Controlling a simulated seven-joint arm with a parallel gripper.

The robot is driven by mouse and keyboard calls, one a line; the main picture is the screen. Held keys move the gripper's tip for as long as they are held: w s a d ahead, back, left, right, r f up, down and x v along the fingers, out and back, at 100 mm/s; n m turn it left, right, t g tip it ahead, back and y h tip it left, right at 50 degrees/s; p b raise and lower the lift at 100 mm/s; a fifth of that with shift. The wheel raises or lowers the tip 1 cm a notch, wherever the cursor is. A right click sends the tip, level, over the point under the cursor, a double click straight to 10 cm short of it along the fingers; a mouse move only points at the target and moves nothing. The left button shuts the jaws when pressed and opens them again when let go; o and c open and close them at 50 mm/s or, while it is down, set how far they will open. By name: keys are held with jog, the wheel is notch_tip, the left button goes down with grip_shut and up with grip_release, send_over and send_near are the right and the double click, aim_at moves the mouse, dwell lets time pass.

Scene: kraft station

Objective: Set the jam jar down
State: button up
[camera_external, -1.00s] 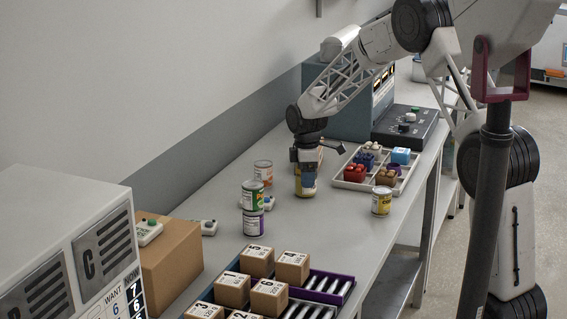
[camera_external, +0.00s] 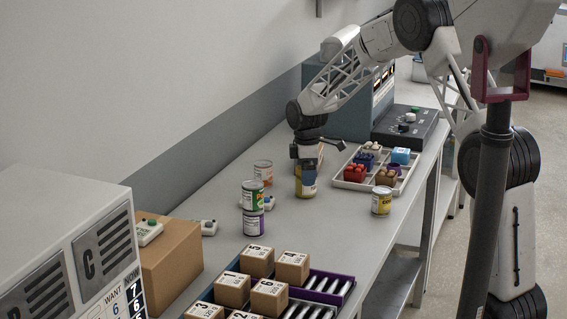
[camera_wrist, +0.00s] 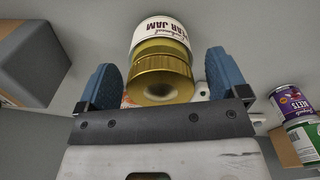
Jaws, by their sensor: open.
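The jam jar (camera_wrist: 160,32) has a gold lid and a white label reading "PEAR JAM". In the wrist view it sits between the blue fingers of my gripper (camera_wrist: 163,78), lid towards the camera, with a gap on each side. In the external view the jar (camera_external: 306,190) appears upright on the grey bench, under my gripper (camera_external: 306,168). My gripper is open around or just above it. The upper part of the jar is mostly hidden by the gripper there.
A can with a salmon label (camera_external: 263,173) and stacked cans (camera_external: 253,207) stand left of the jar. Boxes (camera_external: 257,260) fill the front. Bare bench (camera_external: 318,228) lies in front of the jar.

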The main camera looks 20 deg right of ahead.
notch_tip(320, 180, up, 11)
dwell(0.5)
dwell(0.7)
jog(key=s+d+r+m, duration=0.2)
jog(key=s+r, duration=0.2)
jog(key=s, duration=0.5)
jog(key=s+d+r+m+t, duration=0.1)
jog(key=s+d+r+m, duration=0.2)
jog(key=s, duration=0.5)
jog(key=s+d+r+m, duration=0.1)
jog(key=s+r+m, duration=0.1)
jog(key=s+r, duration=0.5)
jog(key=s+d+f+m, duration=0.1)
jog(key=s+f+m, duration=0.1)
jog(key=s, duration=0.8)
jog(key=s+f+m+t, duration=0.1)
jog(key=s+f+m, duration=0.1)
jog(key=s, duration=0.8)
jog(key=s+d+f+m, duration=0.1)
jog(key=s+f+m, duration=0.1)
jog(key=s, duration=0.8)
jog(key=shift+s+d+f+m+t, duration=0.25)
jog(key=shift+s+d+m+t, duration=0.1)
jog(key=shift+m, duration=0.45)
